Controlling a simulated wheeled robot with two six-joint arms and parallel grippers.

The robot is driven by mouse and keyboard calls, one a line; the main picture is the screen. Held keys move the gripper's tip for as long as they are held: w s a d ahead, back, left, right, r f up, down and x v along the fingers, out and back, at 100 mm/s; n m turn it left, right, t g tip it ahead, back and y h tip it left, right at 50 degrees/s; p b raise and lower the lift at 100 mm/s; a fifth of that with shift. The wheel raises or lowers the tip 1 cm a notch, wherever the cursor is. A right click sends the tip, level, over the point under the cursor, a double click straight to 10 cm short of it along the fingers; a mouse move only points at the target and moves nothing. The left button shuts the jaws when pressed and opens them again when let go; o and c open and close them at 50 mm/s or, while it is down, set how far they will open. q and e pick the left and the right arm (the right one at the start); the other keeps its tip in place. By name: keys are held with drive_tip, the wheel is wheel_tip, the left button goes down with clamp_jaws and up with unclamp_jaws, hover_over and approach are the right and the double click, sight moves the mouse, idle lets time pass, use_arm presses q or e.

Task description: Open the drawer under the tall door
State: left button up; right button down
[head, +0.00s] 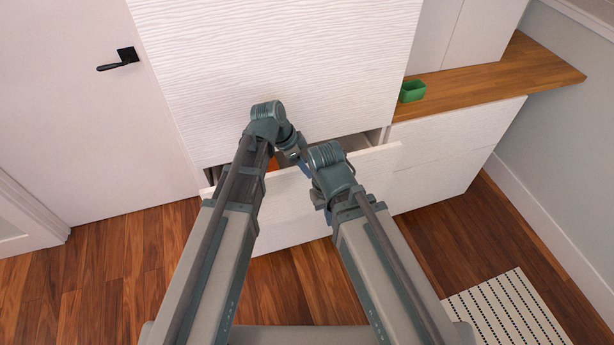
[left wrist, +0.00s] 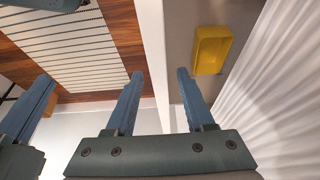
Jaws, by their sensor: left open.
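The white tall door (head: 275,70) with a wavy surface is closed. Below it, the drawer (head: 285,208) stands partly open, with a gap behind its front. My left gripper (head: 303,166) is at the top of the drawer front. In the left wrist view its two fingers (left wrist: 160,78) are apart, one on each side of the drawer front's upper edge (left wrist: 152,40). A yellow container (left wrist: 211,48) lies inside the drawer. My right gripper (head: 322,200) is just right of the left one, in front of the drawer front, its fingers mostly hidden by its arm.
A wooden top (head: 490,78) with a green container (head: 412,91) is to the right, above a white low cabinet (head: 440,150). A door with a black handle (head: 118,60) is at left. A striped mat (head: 510,312) lies on the wooden floor, otherwise clear.

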use_arm(q)
drive_tip(key=shift+b+x, duration=0.55)
drive_tip(key=shift+x, duration=0.55)
drive_tip(key=shift+c, duration=0.3)
clamp_jaws()
idle(0.4)
